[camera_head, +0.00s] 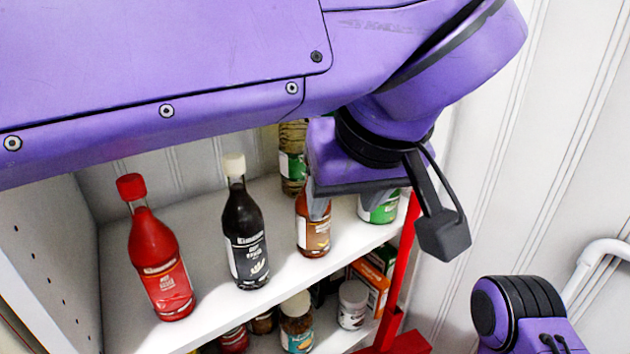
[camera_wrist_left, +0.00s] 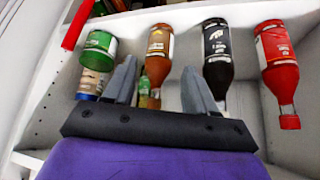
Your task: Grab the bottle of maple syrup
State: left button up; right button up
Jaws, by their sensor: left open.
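An amber-brown bottle with an orange-brown label (camera_head: 313,232), which looks like the maple syrup, stands upright on the white shelf, its top hidden behind my left gripper (camera_head: 319,205). In the left wrist view, this bottle (camera_wrist_left: 158,62) shows between the two grey fingers of my left gripper (camera_wrist_left: 158,68). The fingers are spread apart, and I cannot tell whether either touches the bottle. My right gripper is not in view.
A dark bottle (camera_head: 246,240) and a red bottle (camera_head: 160,265) stand to the left on the same shelf (camera_head: 205,285). A green-labelled can (camera_head: 379,208) is close on the right. A tall green-labelled bottle (camera_head: 292,160) stands behind. A lower shelf holds several jars and boxes.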

pick_arm(q)
jog(key=w+a+p, duration=0.1)
jog(key=w, duration=0.2)
jog(key=w+p, duration=0.1)
jog(key=w, duration=0.2)
jog(key=w+a+p, duration=0.1)
jog(key=w, duration=0.2)
jog(key=shift+w+a+r, duration=0.15)
jog(key=shift+a+r, duration=0.15)
jog(key=shift+a, duration=0.05)
jog(key=shift+x, duration=1.2)
jog(key=shift+a+f, duration=0.15)
jog(key=shift+f, duration=0.1)
jog(key=shift+w+f, duration=0.1)
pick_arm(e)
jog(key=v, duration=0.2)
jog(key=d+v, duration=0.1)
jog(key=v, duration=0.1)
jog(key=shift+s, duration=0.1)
pick_arm(q)
jog(key=c, duration=0.8)
grip_shut()
